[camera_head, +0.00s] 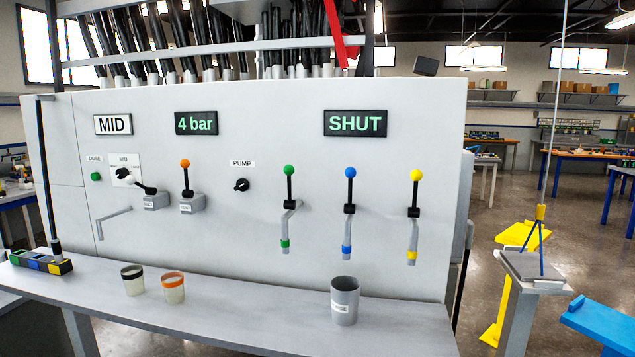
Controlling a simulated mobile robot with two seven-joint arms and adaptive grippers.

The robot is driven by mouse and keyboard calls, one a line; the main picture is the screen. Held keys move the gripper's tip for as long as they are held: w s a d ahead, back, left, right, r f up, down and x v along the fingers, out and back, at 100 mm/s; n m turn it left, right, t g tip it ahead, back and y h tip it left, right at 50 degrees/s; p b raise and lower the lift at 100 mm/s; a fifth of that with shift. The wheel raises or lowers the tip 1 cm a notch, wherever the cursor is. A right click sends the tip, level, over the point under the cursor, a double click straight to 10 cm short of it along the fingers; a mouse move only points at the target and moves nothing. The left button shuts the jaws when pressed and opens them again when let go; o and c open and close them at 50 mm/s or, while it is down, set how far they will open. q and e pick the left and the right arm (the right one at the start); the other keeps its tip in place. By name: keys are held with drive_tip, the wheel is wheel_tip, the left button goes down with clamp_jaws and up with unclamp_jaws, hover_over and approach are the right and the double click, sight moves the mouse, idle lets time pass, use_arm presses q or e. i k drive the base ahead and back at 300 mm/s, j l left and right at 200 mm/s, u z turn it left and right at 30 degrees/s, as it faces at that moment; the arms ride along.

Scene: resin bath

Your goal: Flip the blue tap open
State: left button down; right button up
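The blue tap (349,208) is on the front of the pale grey panel, between the green and yellow taps. Its black lever stands upright with a blue ball (350,172) on top, and its grey spout below has a blue band (347,249). A dark sign above it (355,123) reads "SHUT" in green letters. Neither of my grippers shows in the head view.
The green tap (289,204) and the yellow tap (414,211) flank it, levers upright. A grey labelled cup (345,301) stands on the shelf (250,318) below. Two small cups, black-rimmed (133,285) and orange-rimmed (173,293), stand further left. The panel face around the taps is clear.

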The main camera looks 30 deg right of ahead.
sight(351, 173)
drive_tip(key=z, duration=1.3)
drive_tip(key=j, duration=0.4)
drive_tip(key=i+j+u, duration=0.15)
drive_tip(key=j, duration=0.25)
drive_tip(key=k, duration=0.05)
